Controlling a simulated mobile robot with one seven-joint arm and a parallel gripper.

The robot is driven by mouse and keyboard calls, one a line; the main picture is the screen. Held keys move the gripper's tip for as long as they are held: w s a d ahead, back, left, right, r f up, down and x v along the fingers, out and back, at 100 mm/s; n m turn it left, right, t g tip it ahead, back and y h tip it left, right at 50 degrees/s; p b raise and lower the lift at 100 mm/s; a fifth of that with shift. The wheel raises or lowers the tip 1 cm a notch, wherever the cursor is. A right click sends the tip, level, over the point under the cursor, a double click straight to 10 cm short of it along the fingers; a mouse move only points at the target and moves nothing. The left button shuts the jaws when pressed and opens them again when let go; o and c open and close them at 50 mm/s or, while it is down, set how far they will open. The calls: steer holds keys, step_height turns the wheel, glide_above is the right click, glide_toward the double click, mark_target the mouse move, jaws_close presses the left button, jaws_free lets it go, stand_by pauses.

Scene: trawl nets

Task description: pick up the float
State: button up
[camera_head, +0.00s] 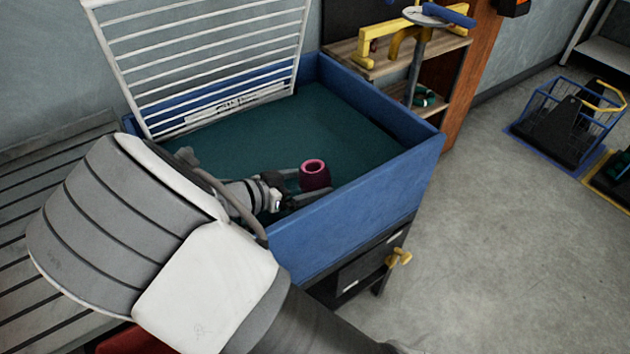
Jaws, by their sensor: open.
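The float looks to be the small magenta, rounded piece with a hole in its top (315,175). It is in the blue bin (350,220), near the front wall. My gripper (308,186) reaches into the bin from the left, with its fingers spread on either side of the float. The fingers look open, and I cannot tell whether they touch it. The float's lower part and its contact with the dark green bin floor are hard to make out. My arm covers the bin's left front corner.
A white wire rack (205,60) leans up at the bin's back left. A slatted bench (60,165) lies left. A wooden shelf (435,110) and a pole with a blue handle (416,60) stand behind the bin. A blue wire basket (565,115) is on the open floor at right.

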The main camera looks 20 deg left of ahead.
mark_target(323, 179)
steer(key=x, duration=0.4)
steer(key=shift+w+d+f+b, duration=0.1)
steer(key=shift+w+d+b, duration=0.15)
steer(key=shift+w+b, duration=0.1)
steer(key=shift+c, duration=0.3)
steer(key=shift+s, duration=0.1)
steer(key=c, duration=1)
